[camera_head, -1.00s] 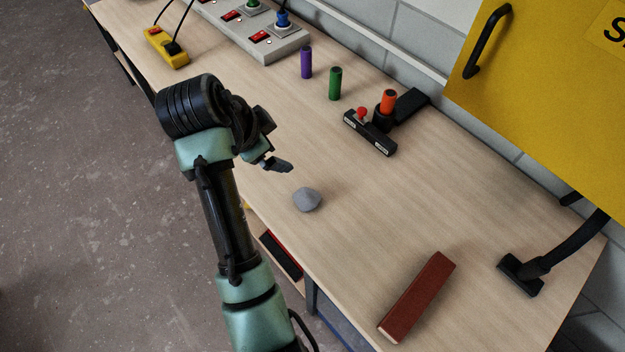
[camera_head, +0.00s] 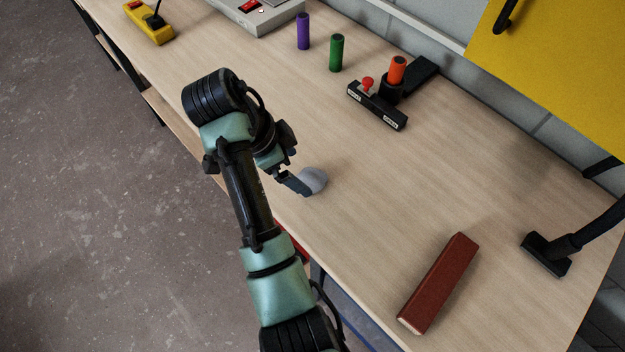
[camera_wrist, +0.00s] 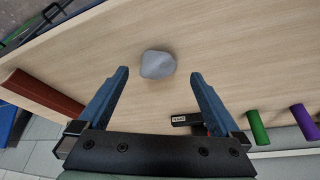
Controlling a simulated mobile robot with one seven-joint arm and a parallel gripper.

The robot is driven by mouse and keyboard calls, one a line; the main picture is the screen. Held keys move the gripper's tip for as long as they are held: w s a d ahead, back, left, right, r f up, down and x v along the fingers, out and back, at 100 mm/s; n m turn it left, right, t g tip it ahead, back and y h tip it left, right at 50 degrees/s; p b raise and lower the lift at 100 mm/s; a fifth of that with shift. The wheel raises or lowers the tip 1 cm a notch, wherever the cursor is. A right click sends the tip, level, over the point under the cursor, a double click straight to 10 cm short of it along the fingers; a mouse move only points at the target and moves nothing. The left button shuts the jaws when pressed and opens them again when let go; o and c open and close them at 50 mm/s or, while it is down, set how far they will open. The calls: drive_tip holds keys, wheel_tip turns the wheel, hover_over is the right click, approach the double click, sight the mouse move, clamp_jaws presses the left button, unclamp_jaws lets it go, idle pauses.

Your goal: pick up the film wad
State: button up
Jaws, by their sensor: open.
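The film wad is a small grey lump (camera_head: 314,179) on the wooden bench top near its front edge. It also shows in the wrist view (camera_wrist: 157,65), just beyond the fingertips and roughly midway between them. My gripper (camera_head: 297,184) is beside the wad on its left in the head view, and its finger partly overlaps the wad there. In the wrist view my gripper (camera_wrist: 159,74) is open, with its two blue fingers wide apart and nothing between them. I cannot tell whether a finger touches the wad.
A red-brown batten (camera_head: 439,283) lies to the right on the bench. A black holder with an orange cylinder (camera_head: 397,70) and red button stands behind, near green (camera_head: 337,53) and purple (camera_head: 303,31) cylinders. A black-footed lamp (camera_head: 546,254) is at far right. Bench around the wad is clear.

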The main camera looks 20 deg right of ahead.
sight(307, 176)
drive_tip(key=x, duration=0.5)
drive_tip(key=shift+s+d+r, duration=0.1)
drive_tip(key=shift+d, duration=0.05)
drive_tip(key=c, duration=1.3)
